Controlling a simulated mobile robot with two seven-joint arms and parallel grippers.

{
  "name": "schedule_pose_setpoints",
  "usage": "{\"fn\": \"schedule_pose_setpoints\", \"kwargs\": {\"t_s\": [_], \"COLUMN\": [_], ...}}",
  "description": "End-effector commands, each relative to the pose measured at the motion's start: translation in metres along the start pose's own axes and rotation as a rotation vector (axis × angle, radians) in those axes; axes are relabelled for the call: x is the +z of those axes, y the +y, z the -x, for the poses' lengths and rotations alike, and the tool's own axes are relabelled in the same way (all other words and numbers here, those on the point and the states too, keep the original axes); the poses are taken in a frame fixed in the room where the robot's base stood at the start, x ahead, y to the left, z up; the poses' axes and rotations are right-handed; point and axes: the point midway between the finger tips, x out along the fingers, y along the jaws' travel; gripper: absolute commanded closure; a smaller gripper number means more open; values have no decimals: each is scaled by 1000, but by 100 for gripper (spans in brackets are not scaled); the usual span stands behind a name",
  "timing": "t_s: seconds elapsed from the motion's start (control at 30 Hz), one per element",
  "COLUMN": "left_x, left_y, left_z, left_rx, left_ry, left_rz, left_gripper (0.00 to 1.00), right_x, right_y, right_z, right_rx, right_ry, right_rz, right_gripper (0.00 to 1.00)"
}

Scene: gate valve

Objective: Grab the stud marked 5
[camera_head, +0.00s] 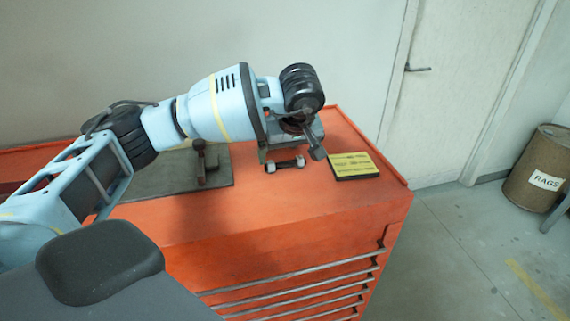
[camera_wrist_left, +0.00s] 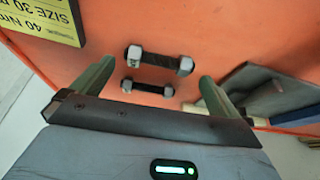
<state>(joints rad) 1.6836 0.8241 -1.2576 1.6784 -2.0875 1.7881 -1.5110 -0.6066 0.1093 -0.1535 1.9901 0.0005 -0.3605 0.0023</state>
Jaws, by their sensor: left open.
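Two short studs, each with pale nuts at both ends and a dark threaded middle, lie side by side on the orange cabinet top in the left wrist view: a larger-looking one (camera_wrist_left: 158,62) and a smaller-looking one (camera_wrist_left: 147,88). I cannot read a 5 on either. In the head view one stud (camera_head: 285,164) shows just below my left gripper (camera_head: 291,152); the other is not distinguishable. In the wrist view my left gripper (camera_wrist_left: 156,75) is open and empty, its two fingers on either side of the studs. My right gripper is not in view.
The orange cabinet (camera_head: 300,215) has a yellow placard (camera_head: 354,165) right of the stud. A grey mat (camera_head: 150,183) with a dark brown upright part (camera_head: 200,165) lies to the left. A grey block (camera_wrist_left: 255,82) is beside the right finger. A rags drum (camera_head: 540,170) stands far right.

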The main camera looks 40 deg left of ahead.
Motion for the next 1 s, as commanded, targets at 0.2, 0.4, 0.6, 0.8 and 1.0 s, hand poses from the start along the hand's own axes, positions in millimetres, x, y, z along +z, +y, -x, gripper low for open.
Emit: {"fn": "schedule_pose_setpoints", "kwargs": {"t_s": [0.2, 0.4, 0.6, 0.8, 1.0], "left_x": [-3, -4, -4, -4, -4], "left_y": [-1, -1, -1, -1, -1], "left_z": [-30, -38, -38, -38, -37], "left_rx": [-2, 1, 0, 0, 2], "left_ry": [0, 2, 2, 2, 3], "left_rz": [1, 1, 1, 1, 2], "left_gripper": [0, 0, 7, 33, 38], "right_x": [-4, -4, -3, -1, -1], "right_y": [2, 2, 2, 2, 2], "right_z": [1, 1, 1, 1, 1], "right_rx": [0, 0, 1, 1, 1], "right_ry": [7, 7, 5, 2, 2], "right_rz": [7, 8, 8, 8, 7], "right_gripper": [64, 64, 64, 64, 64]}}
